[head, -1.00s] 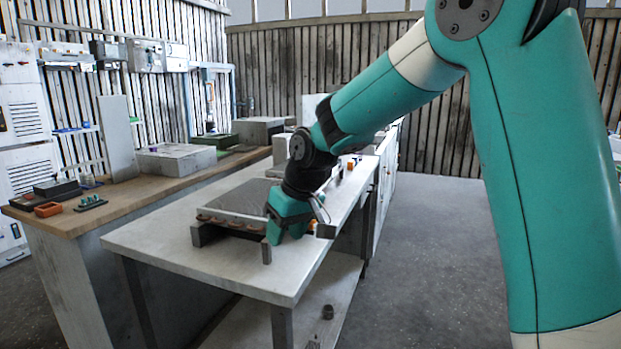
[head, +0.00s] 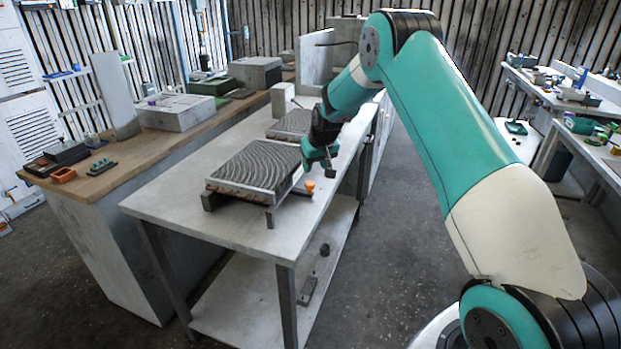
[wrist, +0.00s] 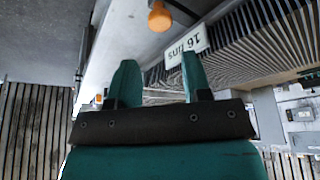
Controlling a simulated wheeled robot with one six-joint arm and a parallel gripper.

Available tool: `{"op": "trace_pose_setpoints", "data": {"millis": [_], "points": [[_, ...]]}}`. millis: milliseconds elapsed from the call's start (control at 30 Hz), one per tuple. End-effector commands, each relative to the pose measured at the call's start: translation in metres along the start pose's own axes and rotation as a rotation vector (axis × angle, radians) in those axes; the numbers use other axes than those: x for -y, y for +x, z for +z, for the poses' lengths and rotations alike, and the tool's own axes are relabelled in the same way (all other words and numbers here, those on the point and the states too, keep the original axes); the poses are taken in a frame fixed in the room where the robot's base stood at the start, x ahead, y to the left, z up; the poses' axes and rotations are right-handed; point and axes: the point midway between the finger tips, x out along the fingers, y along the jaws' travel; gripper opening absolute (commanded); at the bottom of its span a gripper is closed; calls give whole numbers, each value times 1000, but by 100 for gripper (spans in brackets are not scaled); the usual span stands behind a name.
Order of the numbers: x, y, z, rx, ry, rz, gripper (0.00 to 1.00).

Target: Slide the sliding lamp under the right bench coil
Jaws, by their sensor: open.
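Two finned coils lie on the grey bench: a near one (head: 255,166) on a raised frame and a far one (head: 291,124) behind it. An orange knob (head: 310,186) sits at the right side of the near coil; it may belong to the sliding lamp, whose body I cannot make out. An orange knob also shows at the top of the wrist view (wrist: 160,17). My gripper (head: 320,163) is open above the bench, by the near coil's far right corner. In the wrist view its fingers (wrist: 160,80) are apart with nothing held between them.
A wooden-topped counter (head: 100,175) stands to the left. Small dark items (head: 308,290) lie on the lower shelf. Open floor lies right of the bench.

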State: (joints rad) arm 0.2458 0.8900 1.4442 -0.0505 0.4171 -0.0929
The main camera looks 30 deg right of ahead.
Motion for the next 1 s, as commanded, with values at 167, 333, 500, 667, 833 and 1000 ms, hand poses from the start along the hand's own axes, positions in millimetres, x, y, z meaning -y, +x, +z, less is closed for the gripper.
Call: {"op": "trace_pose_setpoints", "data": {"millis": [167, 333, 500, 667, 833, 1000], "points": [[1, 40, 0, 4, 0, -1, 45], [1, 71, 0, 1, 0, -1, 45], [0, 88, 0, 0, 0, -1, 45], [1, 93, 0, 0, 0, -1, 45], [0, 93, 0, 0, 0, -1, 45], [0, 93, 0, 0, 0, -1, 15]]}}
